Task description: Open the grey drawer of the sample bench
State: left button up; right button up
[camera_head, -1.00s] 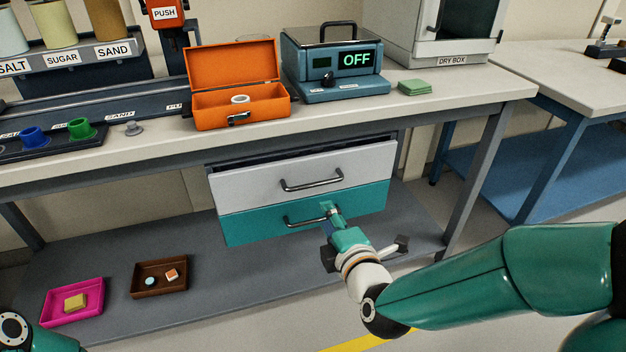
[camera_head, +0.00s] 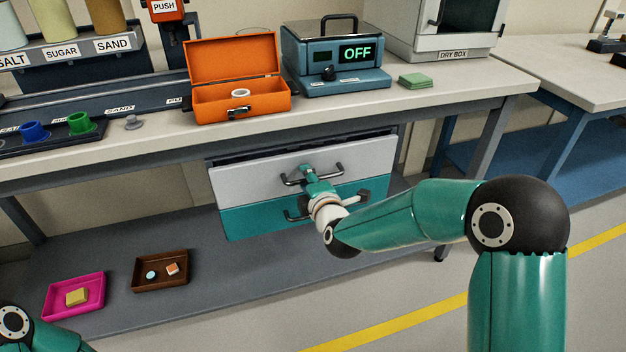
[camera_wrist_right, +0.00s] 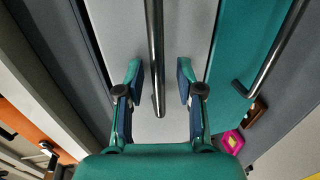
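The grey drawer (camera_head: 240,184) is the upper light-grey front under the sample bench (camera_head: 440,100). A dark gap shows along its top edge; I cannot tell whether it stands slightly out. Its dark bar handle (camera_head: 341,170) is partly hidden by my right gripper (camera_head: 308,172). In the right wrist view, my right gripper (camera_wrist_right: 158,82) is open, with one finger on each side of the handle (camera_wrist_right: 154,50). Clear space shows between the bar and both fingers. The bar's end lies between the fingers. My left gripper is out of view; only part of my left arm shows at bottom left.
A teal drawer (camera_head: 250,219) with its own handle (camera_head: 293,215) sits directly below, partly behind my right arm. An orange box (camera_head: 240,103) and a blue device (camera_head: 335,65) reading OFF stand on the bench. A pink tray (camera_head: 75,311) and brown tray (camera_head: 160,284) lie on the lower shelf.

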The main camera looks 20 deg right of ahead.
grip_shut()
dwell(0.3)
